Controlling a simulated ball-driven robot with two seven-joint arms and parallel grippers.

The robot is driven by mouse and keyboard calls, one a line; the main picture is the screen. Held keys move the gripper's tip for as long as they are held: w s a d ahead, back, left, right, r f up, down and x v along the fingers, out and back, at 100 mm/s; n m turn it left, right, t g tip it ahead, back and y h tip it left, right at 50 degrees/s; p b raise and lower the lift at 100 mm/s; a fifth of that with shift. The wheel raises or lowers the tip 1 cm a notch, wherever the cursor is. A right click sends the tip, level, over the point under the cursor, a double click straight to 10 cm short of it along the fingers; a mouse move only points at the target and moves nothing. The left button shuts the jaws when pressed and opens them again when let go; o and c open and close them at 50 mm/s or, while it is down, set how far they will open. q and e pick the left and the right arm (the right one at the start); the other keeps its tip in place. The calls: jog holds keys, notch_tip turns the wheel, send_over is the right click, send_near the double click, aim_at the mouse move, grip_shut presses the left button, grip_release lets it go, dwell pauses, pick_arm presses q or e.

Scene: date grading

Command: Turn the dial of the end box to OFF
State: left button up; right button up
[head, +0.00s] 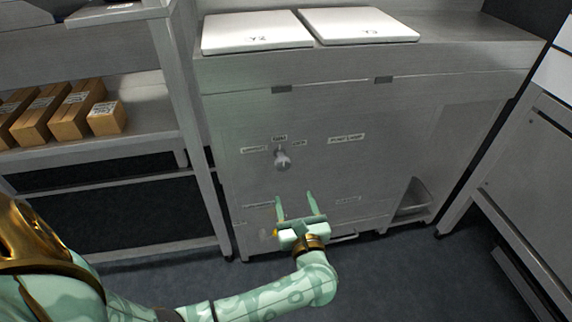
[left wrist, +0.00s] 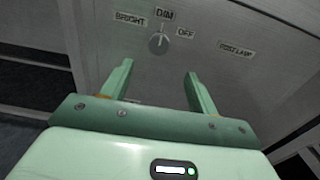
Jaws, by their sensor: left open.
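The dial (head: 282,158) is a small grey knob on the metal front of the cabinet (head: 400,125). It also shows in the left wrist view (left wrist: 158,43), under the labels BRIGHT, DIM and OFF (left wrist: 185,33). A light mark at its top seems to point up towards DIM. My left gripper (head: 295,204) is open and empty, below the dial in the head view and apart from it. In the left wrist view its two fingers (left wrist: 159,74) point up towards the panel, with the dial beyond and between them. My right gripper is not in view.
A POST LAMP label (left wrist: 236,50) sits right of the dial. Two white lids (head: 255,32) lie on the cabinet top. A shelf with several brown boxes (head: 75,110) stands at the left. Dark floor lies in front.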

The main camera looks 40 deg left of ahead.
aim_at(284, 166)
pick_arm(q)
jog(key=b+x, duration=0.1)
jog(key=x, duration=0.4)
jog(key=b+x, duration=0.1)
jog(key=x, duration=0.4)
jog(key=shift+f+b, duration=0.2)
jog(key=shift+b, duration=0.2)
jog(key=b+x, duration=0.1)
jog(key=x, duration=0.4)
jog(key=shift+r, duration=0.1)
jog(key=shift+w+a+r, duration=0.1)
jog(key=shift+w+a, duration=0.1)
jog(key=shift+a, duration=0.05)
jog(key=c, duration=1)
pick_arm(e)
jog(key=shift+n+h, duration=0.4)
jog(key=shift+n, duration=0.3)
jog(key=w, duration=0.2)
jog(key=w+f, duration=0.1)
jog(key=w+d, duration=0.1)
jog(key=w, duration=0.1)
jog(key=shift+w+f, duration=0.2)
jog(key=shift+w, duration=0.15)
